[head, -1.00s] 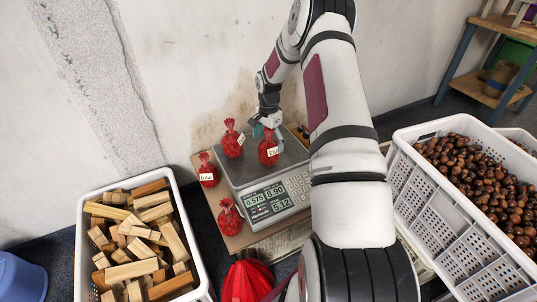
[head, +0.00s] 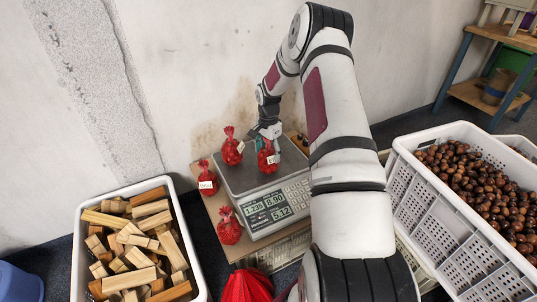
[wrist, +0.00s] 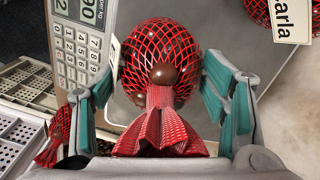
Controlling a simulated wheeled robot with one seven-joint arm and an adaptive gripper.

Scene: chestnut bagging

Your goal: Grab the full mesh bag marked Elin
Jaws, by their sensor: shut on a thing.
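A full red mesh bag (head: 267,160) stands on the scale's plate, with a white tag too small to read. In the wrist view this bag (wrist: 160,45) shows brown chestnuts through its net and a gathered red neck; only a sliver of its tag shows at the left. My gripper (head: 268,141) is over the bag's top, its green fingers on both sides of it, shut on it. The scale (head: 240,177) shows lit figures on its display.
Another bag (head: 232,152), tagged Carla in the wrist view (wrist: 291,20), stands on the plate to the left. Tagged bags stand left of the scale (head: 207,183) and at its front left corner (head: 229,230). A wood-block crate (head: 78,262) and a chestnut crate (head: 440,210) flank the scale.

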